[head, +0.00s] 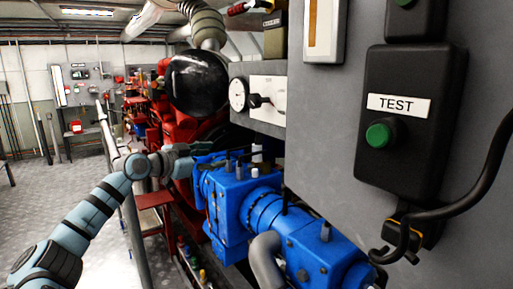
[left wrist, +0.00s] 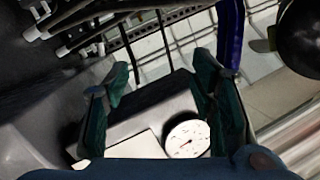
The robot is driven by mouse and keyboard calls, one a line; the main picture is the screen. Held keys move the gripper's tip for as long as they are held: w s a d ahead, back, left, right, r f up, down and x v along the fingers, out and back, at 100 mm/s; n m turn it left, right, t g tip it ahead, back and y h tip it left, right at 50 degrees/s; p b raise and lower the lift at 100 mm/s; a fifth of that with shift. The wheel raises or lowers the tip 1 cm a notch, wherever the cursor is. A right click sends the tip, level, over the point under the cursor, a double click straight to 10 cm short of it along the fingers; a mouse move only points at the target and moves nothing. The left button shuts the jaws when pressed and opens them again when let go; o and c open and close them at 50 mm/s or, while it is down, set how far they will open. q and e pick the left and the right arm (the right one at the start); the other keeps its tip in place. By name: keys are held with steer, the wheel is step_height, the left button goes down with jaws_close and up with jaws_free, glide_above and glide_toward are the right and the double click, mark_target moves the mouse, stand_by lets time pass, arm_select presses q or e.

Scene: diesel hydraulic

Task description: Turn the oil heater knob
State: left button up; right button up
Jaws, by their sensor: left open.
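A black knob (head: 258,101) sits on a white plate (head: 275,88) beside a round white gauge (head: 238,95) on the grey cabinet in the head view. I take it for the oil heater knob. My left gripper (head: 234,152) is below the gauge and knob, apart from them, its fingers small and partly lost against the machinery. In the left wrist view, its two teal fingers (left wrist: 162,78) are spread with nothing held between them. The gauge (left wrist: 187,138) shows there near the right finger's base. I cannot make out the knob in that view. My right gripper is not in view.
Blue machinery (head: 262,205) stands below the cabinet, close to my left gripper. A black round housing (head: 198,83) hangs left of the gauge. A black TEST box (head: 413,120) with a green button and cable is at right. Open floor (head: 50,195) lies left.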

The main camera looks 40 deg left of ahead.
arm_select(q)
steer(key=s+d+r+m+t+h+b, duration=0.1)
steer(key=s+d+r+m+h, duration=0.3)
steer(key=r, duration=0.6)
steer(key=m, duration=0.2)
glide_toward(251, 101)
steer(key=shift+m+h, duration=0.3)
steer(key=shift+h, duration=0.3)
steer(key=p+x, duration=0.3)
steer(key=p, duration=0.4)
steer(key=p+x, duration=0.3)
steer(key=p, duration=0.3)
steer(key=p+x, duration=0.3)
steer(key=p, duration=0.4)
steer(key=shift+w+a+r+p, duration=0.25)
steer(key=shift+w+r+p, duration=0.05)
steer(key=shift+w+p, duration=0.05)
steer(key=shift+w+d+f+p, duration=0.25)
steer(key=shift+w+p, duration=0.1)
steer(key=shift+w, duration=0.2)
steer(key=shift+w+f, duration=0.15)
steer(key=c, duration=1.2)
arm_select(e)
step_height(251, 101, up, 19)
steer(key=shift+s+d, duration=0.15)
